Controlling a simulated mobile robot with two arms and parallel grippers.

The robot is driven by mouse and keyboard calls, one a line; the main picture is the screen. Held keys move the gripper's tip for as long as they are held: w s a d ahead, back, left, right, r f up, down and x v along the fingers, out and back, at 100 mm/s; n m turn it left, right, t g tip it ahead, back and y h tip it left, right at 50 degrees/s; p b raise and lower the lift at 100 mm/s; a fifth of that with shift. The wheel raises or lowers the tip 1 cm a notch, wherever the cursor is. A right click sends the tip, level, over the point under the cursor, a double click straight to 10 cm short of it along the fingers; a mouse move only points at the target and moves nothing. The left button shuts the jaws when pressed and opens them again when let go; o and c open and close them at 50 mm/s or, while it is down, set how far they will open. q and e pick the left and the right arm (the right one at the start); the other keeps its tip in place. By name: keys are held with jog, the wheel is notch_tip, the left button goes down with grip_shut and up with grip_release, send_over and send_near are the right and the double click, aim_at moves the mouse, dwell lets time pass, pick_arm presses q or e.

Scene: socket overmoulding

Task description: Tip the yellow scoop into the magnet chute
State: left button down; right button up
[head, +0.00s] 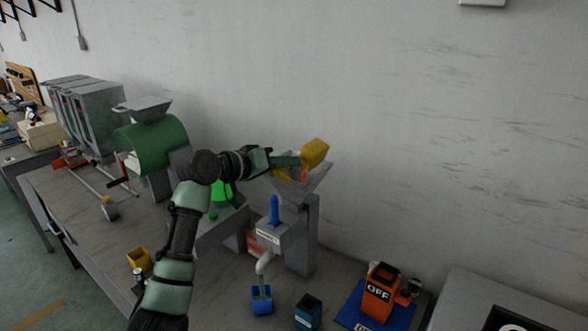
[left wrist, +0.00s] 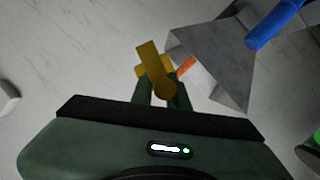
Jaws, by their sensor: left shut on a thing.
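My left gripper (head: 290,161) is shut on the yellow scoop (head: 316,152) and holds it over the grey funnel (head: 318,181) of the magnet chute. The scoop looks tilted, and its inside is hidden. A small orange strip (head: 304,174) shows just under the scoop at the funnel; I cannot tell what it is. In the left wrist view the scoop (left wrist: 150,65) sits between the fingertips (left wrist: 160,94), beside the funnel (left wrist: 215,62), with the orange strip between them. The chute body has a blue handle (head: 274,209) and a white spout (head: 263,263). My right gripper is not in view.
A blue cup (head: 262,305) stands under the spout, with a dark blue bin (head: 308,312) to its right. An orange OFF box (head: 381,292) stands on a blue mat. A green machine (head: 150,145) and a yellow bin (head: 139,259) are to the left. A wall is behind.

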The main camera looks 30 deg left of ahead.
pick_arm(q)
jog(key=n, duration=0.1)
jog(key=a+n+h+p, duration=0.1)
jog(key=shift+s+r+n, duration=0.1)
jog(key=shift+r+n, duration=0.2)
jog(key=shift+r, duration=0.1)
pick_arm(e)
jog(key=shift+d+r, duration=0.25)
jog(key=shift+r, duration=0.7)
pick_arm(q)
jog(key=shift+d+f+m+y, duration=0.2)
jog(key=shift+d+m+y, duration=0.25)
jog(key=shift+m, duration=0.65)
jog(key=shift+s+d+f+m+y+p, duration=0.15)
jog(key=shift+d+m+y+p, duration=0.5)
jog(key=shift+d+m+p, duration=0.45)
jog(key=shift+d, duration=0.15)
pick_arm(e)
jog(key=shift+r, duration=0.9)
